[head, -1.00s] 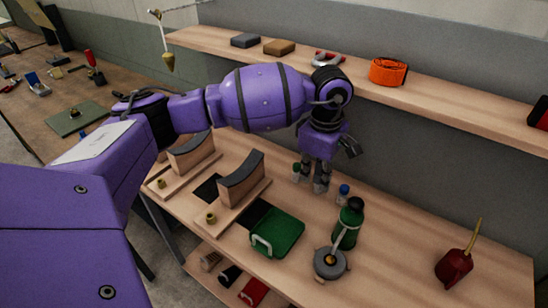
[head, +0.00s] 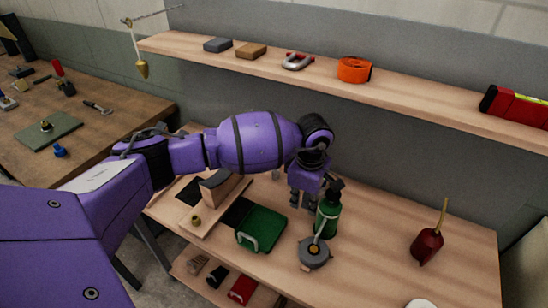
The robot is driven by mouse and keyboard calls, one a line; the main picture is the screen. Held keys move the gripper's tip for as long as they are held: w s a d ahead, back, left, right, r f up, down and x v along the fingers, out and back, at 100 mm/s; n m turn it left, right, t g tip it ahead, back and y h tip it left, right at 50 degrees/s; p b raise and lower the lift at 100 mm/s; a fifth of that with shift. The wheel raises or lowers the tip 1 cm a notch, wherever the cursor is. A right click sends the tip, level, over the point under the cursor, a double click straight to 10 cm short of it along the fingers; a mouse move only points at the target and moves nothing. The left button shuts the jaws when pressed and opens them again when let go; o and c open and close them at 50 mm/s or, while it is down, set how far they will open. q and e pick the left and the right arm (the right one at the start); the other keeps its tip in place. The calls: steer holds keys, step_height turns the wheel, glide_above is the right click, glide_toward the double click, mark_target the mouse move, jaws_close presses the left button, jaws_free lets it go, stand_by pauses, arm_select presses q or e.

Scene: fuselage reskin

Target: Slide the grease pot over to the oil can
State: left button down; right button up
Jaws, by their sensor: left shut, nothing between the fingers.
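The grease pot (head: 315,254) appears to be the round grey pot with a pale stick rising from it, standing upright near the front of the workbench. The oil can (head: 427,246) appears to be the dark red vessel with a long thin tan spout, standing further right. Bare bench lies between them. My left gripper (head: 303,202) points down, shut and empty, behind and slightly left of the pot. It is close to the left side of a green bottle (head: 327,218); I cannot tell whether they touch. My right gripper is out of view.
The green bottle stands just behind the pot. A shelf (head: 425,97) with several items runs above the bench. A white object (head: 420,303) is cut off at the bottom edge.

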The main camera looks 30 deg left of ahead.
arm_select(q)
steer(key=shift+r, duration=0.1)
steer(key=shift+d, duration=0.25)
steer(key=d+b, duration=0.1)
steer(key=d, duration=1.4)
steer(key=shift+s, duration=0.2)
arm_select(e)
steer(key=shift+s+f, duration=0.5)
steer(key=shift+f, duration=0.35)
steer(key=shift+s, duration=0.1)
arm_select(q)
steer(key=shift+a, duration=0.1)
